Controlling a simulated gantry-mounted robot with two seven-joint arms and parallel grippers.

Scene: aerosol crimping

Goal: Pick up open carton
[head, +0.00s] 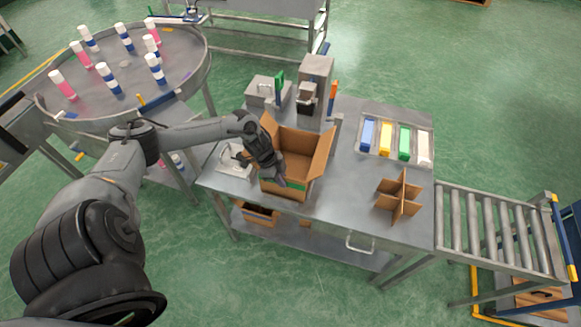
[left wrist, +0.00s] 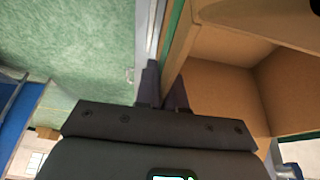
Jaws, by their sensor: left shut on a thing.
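The open carton (head: 299,160) stands upright on the steel table in the head view, its flaps spread and its inside empty. In the left wrist view the carton (left wrist: 225,80) fills the right side, and its brown inner walls and floor show. My left gripper (head: 281,182) is at the carton's front left wall in the head view. In the left wrist view its two fingers (left wrist: 163,88) straddle the edge of that wall and are shut on it. My right gripper is not in view.
On the steel table (head: 345,205), a cardboard divider (head: 399,194) stands right of the carton. A tray (head: 428,124) of coloured packs lies behind it. A grey machine (head: 314,79) stands at the back. A roller conveyor (head: 500,235) adjoins at right, a round table (head: 185,70) with cans at left.

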